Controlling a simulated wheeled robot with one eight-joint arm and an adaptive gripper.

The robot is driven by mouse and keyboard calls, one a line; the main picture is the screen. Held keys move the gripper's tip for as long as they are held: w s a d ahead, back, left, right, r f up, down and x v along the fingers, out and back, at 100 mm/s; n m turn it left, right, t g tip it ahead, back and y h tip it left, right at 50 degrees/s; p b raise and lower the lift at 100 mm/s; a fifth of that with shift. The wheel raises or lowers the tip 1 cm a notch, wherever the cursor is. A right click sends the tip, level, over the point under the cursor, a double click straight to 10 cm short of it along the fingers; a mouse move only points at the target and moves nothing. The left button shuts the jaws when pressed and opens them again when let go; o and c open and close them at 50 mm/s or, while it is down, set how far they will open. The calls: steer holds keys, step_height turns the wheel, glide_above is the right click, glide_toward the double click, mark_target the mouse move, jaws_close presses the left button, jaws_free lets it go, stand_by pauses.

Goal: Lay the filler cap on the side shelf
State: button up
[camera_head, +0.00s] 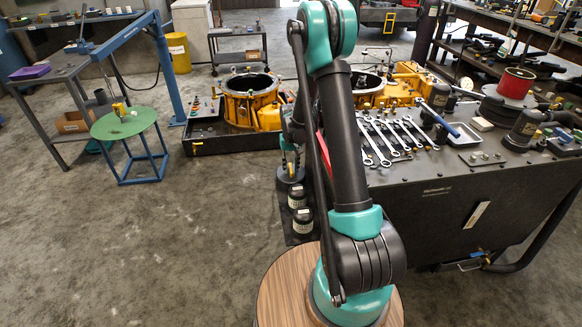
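My arm rises from a round wooden-topped base and bends at a teal joint at the top of the picture. Its far end is mostly hidden behind my own arm links. Small dark, teal and yellow parts show just left of the arm, where my gripper (290,165) seems to be. I cannot tell whether its fingers are open or hold anything. I cannot pick out the filler cap for certain. No surface is clearly marked as the side shelf. A round green-topped stand (106,126) with blue legs stands at left with a small yellow and white item on it.
A dark workbench (430,195) with several wrenches (390,138) and a red spool (516,84) fills the right. Yellow housings (250,100) stand behind my arm. Black jars (302,221) stand beside it. A grey bench (50,72) and blue hoist (165,65) are at left. The left foreground floor is clear.

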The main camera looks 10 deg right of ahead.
mark_target(291, 168)
steer(key=shift+r, duration=0.1)
step_height(291, 168, up, 12)
stand_by(0.8)
